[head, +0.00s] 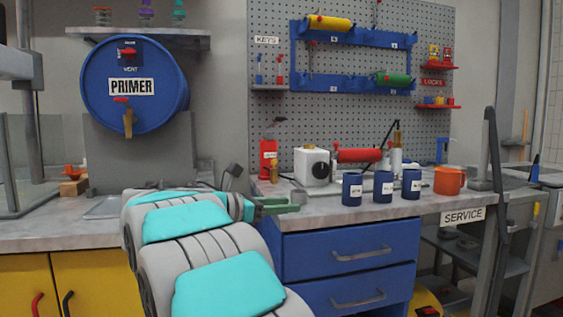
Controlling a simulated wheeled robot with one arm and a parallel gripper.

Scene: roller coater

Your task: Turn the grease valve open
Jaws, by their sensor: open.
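I cannot make out which part is the grease valve; no readable label says grease. A red cylinder (268,160) with a small label stands upright at the back of the service bench, a small brass fitting (274,172) beside it. A red horizontal cylinder (362,155) lies behind the cups, near a white-and-grey upright part (396,158). The blue PRIMER drum (117,85) has a red vent handle (129,53) and a brass tap (128,122) with a red handle. My gripper (294,202), green-tipped, is open near the bench's front left edge, apart from these things.
Blue drawers (349,248) are below. A pegboard (352,105) with blue racks is behind. A grey post (495,190) rises at right.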

